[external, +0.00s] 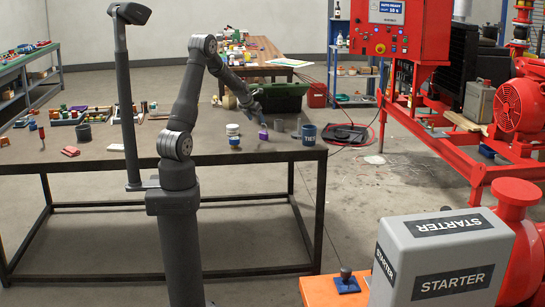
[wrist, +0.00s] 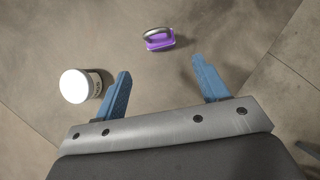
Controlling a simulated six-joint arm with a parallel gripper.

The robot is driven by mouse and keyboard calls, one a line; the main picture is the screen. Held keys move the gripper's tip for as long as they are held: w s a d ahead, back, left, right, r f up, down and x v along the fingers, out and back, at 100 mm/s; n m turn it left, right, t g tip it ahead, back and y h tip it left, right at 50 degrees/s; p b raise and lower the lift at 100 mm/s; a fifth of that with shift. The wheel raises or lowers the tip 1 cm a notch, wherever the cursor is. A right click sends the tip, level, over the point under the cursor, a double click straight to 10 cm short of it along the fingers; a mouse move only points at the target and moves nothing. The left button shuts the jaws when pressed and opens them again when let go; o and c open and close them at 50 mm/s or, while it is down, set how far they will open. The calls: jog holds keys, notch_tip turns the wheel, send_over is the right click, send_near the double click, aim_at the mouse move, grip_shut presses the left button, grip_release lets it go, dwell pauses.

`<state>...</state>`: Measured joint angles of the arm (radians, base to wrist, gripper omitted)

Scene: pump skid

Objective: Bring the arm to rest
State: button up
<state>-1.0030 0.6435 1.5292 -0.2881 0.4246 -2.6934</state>
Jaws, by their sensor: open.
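My arm reaches over the dark workbench (external: 120,163) from its post. My gripper (external: 262,119) is low over the bench's right part, just above a small purple object (external: 263,135). In the wrist view my gripper (wrist: 160,80) is open, with two blue fingers apart and nothing between them. The purple object with a metallic top (wrist: 158,40) lies beyond the fingertips, apart from them. A white-lidded jar (wrist: 75,86) stands outside the left finger, close to it. The jar also shows in the external view (external: 233,130).
Red pieces (external: 70,151) and a dark grey cup (external: 83,132) are at the left. A grey starter box (external: 440,255) stands in the right foreground. The bench's front middle is mostly clear.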

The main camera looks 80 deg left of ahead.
aim_at(263, 131)
jog(key=x, duration=1.2)
jog(key=shift+f, duration=0.15)
jog(key=shift+r, duration=0.25)
